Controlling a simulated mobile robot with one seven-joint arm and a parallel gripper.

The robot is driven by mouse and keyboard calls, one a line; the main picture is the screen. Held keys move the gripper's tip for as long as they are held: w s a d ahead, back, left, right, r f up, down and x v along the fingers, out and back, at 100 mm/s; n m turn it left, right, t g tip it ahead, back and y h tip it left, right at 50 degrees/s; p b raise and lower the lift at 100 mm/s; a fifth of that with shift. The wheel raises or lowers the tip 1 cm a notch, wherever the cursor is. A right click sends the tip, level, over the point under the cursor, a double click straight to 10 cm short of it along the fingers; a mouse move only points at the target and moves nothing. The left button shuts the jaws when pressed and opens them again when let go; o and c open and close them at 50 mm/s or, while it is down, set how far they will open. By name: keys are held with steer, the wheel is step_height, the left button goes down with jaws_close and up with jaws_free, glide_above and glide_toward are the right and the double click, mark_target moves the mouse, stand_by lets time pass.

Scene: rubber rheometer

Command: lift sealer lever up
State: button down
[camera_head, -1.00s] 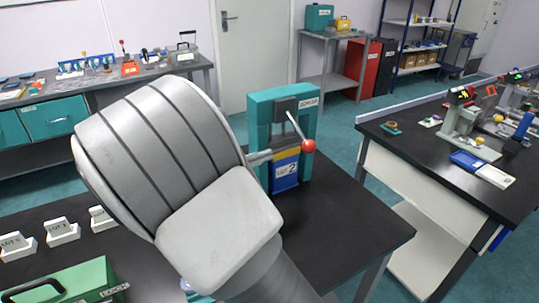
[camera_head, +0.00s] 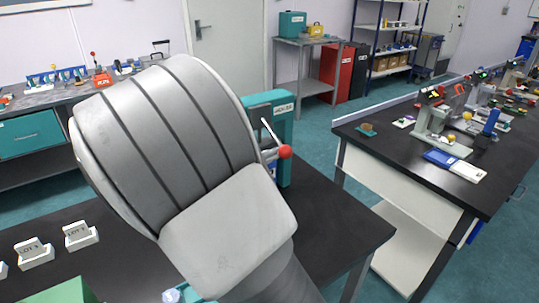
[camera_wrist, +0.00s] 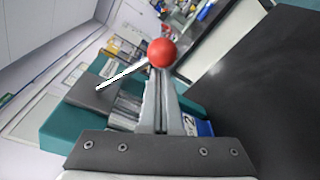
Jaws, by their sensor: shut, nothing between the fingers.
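The sealer (camera_head: 283,128) is a teal frame on the dark bench, largely hidden behind my arm in the head view. Its lever, a thin pale rod (camera_head: 270,132), slopes down to a red ball knob (camera_head: 285,151). In the wrist view the teal frame (camera_wrist: 60,125) lies at left, and the rod (camera_wrist: 122,75) runs to the red knob (camera_wrist: 162,52). My gripper (camera_wrist: 161,75) is shut and empty, its fingertips right at the knob in that view. Whether they touch it I cannot tell. The sealer's lower part is mostly hidden.
White lot holders (camera_head: 81,236) stand at left on the same bench. A second bench (camera_head: 400,170) with instruments is at right, across a gap of floor. The dark bench top (camera_head: 325,215) right of the sealer is clear.

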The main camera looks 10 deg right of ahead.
mark_target(276, 141)
steer(key=shift+s+d+r+n+p, duration=0.1)
steer(key=shift+s+r+n+p, duration=0.15)
steer(key=shift+p, duration=0.45)
steer(key=shift+r+n+p, duration=0.25)
steer(key=shift+n+p, duration=0.1)
steer(key=shift+p, duration=0.25)
steer(key=r+n+p, duration=0.1)
steer(key=p, duration=0.1)
steer(key=r+n+p, duration=0.1)
steer(key=p, duration=0.2)
steer(key=s+r+n+g+p, duration=0.1)
steer(key=p, duration=0.1)
steer(key=shift+s+d+r+p, duration=0.1)
steer(key=shift+d+r+p, duration=0.2)
step_height(276, 141, up, 3)
steer(key=n+p, duration=0.4)
steer(key=p, duration=0.3)
steer(key=shift+s+r+g, duration=0.1)
steer(key=shift+r+g, duration=0.05)
steer(key=shift+g, duration=0.15)
steer(key=shift+r, duration=0.1)
